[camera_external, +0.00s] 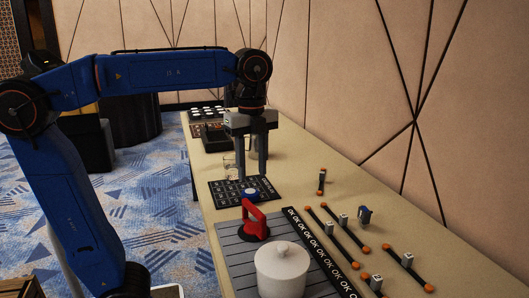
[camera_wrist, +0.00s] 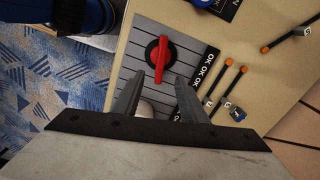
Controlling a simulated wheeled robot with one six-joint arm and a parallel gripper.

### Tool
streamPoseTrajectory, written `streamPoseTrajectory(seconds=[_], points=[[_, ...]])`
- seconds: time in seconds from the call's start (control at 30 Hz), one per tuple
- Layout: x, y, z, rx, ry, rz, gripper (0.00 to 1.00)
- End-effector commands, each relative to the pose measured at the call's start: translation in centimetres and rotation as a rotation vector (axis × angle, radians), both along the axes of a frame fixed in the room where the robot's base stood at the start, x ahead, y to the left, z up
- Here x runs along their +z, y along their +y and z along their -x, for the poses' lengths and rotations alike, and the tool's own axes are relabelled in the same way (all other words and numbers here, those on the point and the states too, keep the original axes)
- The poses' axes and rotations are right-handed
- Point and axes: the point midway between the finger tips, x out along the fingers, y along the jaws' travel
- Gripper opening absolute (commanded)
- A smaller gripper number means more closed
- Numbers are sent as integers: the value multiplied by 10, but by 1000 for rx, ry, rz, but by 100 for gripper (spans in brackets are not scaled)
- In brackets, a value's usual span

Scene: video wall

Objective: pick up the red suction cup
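The red suction cup (camera_external: 255,219) with a black base stands on a grey slatted mat (camera_external: 233,257) on the table, just beyond a white lidded pot (camera_external: 282,270). In the wrist view the red suction cup (camera_wrist: 161,57) lies ahead of the fingertips, its red handle running along the picture's height. My gripper (camera_external: 255,178) points down above the table, over the area of a dark patterned mat and a blue-topped item. In the wrist view my gripper (camera_wrist: 158,88) has its two fingers apart with nothing held between them.
Several orange-tipped black rods (camera_external: 322,181) lie along the table's right side, near a small blue item (camera_external: 364,216). A dark patterned mat (camera_external: 226,194) and a clear glass (camera_external: 229,166) are near my gripper. The wall (camera_external: 340,100) borders the table's right.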

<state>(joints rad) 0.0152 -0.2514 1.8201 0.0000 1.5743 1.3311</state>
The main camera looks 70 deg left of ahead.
Motion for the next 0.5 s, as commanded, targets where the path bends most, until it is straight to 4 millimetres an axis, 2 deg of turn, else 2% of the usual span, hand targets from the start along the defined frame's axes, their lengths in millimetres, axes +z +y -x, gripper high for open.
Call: streamPoseTrajectory(seconds=[0.5], points=[[-88, 0, 1, 2, 2, 0, 39]])
